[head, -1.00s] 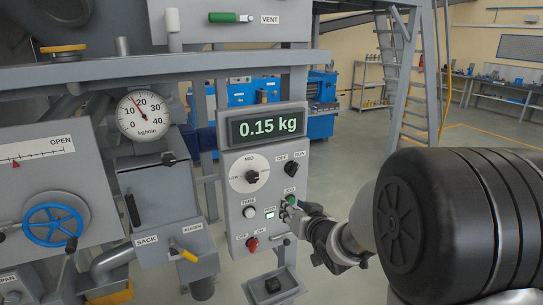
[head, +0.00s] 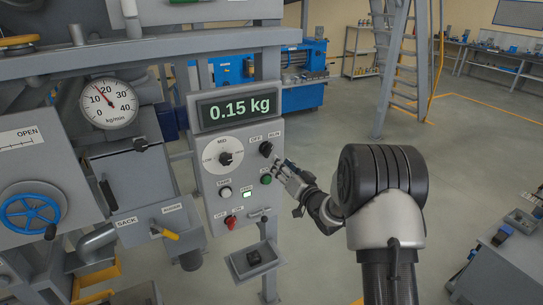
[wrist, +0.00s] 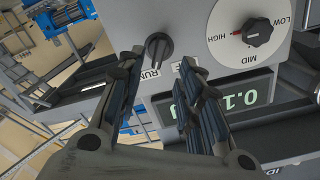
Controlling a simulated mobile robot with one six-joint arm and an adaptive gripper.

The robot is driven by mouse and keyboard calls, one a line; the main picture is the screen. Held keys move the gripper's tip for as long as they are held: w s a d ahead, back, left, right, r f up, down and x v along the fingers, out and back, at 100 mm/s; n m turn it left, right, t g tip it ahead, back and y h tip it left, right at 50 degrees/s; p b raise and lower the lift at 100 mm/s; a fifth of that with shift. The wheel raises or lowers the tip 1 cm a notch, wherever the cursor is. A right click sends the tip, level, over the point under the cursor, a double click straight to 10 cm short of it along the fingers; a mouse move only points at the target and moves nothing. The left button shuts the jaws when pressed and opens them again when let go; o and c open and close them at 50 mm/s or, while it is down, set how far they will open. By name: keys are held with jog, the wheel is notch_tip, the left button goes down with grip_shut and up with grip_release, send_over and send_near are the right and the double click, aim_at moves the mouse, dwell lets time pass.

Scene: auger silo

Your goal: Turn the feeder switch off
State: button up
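The feeder switch (head: 266,148) is a black rotary knob at the upper right of the grey control panel (head: 209,178), below OFF and RUN labels. It also shows in the wrist view (wrist: 158,47), where its grip bar slants toward the RUN label (wrist: 151,72). The OFF label is mostly hidden behind a finger. My gripper (head: 280,169) is just right of and below the switch in the head view. In the wrist view my gripper (wrist: 159,62) is open, its two fingers apart with the switch showing between and beyond their tips. I see no contact.
A LOW-MID-HIGH dial (head: 225,158) sits left of the switch. A green button (head: 266,180) is just below, and a red one (head: 231,222) lower left. The display (head: 239,110) reads 0.15 kg. A small tray (head: 252,261) juts out below.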

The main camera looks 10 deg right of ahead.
aim_at(269, 153)
jog(key=x, duration=0.8)
jog(key=shift+w, duration=0.1)
jog(key=shift+c, duration=0.5)
grip_shut()
